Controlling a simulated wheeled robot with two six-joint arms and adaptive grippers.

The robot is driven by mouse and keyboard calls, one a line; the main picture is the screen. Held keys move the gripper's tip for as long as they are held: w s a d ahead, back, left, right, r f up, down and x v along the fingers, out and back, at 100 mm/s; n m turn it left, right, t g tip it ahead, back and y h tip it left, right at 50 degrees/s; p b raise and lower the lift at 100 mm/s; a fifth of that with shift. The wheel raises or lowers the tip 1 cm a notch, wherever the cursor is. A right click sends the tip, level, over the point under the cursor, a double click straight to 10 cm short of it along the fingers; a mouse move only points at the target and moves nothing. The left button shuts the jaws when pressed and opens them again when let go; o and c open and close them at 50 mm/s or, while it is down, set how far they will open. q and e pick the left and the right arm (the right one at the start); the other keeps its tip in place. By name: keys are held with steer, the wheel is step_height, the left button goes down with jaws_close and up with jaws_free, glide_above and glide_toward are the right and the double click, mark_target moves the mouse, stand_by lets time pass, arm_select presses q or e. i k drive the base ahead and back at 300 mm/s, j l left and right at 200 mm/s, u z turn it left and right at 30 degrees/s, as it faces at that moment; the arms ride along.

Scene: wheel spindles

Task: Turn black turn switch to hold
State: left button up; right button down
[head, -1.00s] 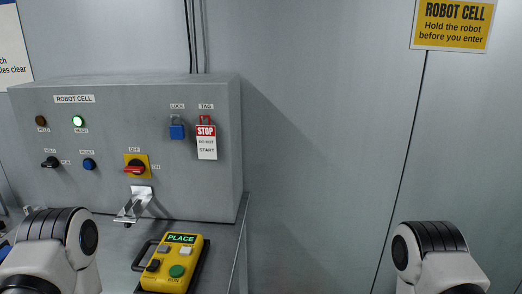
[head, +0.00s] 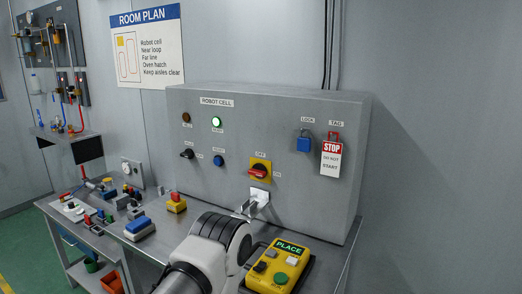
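The black turn switch (head: 187,153) is on the left of the grey ROBOT CELL control box (head: 305,190). Small labels sit above it and to its right; they are too small to read surely, and so is its exact setting. Above it, an amber-brown lamp (head: 186,118) is dark, and a green lamp (head: 216,122) to its right is lit. My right arm and gripper are out of view. Nothing touches the switch.
A blue button (head: 218,160) and a red rotary switch on a yellow plate (head: 261,169) are right of the switch. A yellow pendant (head: 277,266) reads PLACE. A bench (head: 150,246) with small parts extends left.

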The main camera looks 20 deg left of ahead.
mark_target(188, 153)
steer(key=u, duration=1.3)
steer(key=j+z, duration=0.2)
steer(key=z, duration=0.75)
steer(key=j+z, duration=0.3)
steer(key=j, duration=0.3)
steer(key=j+z, duration=0.3)
steer(key=j, duration=0.3)
steer(key=k+j+z, duration=0.15)
steer(key=j+z, duration=0.2)
steer(key=j, duration=0.2)
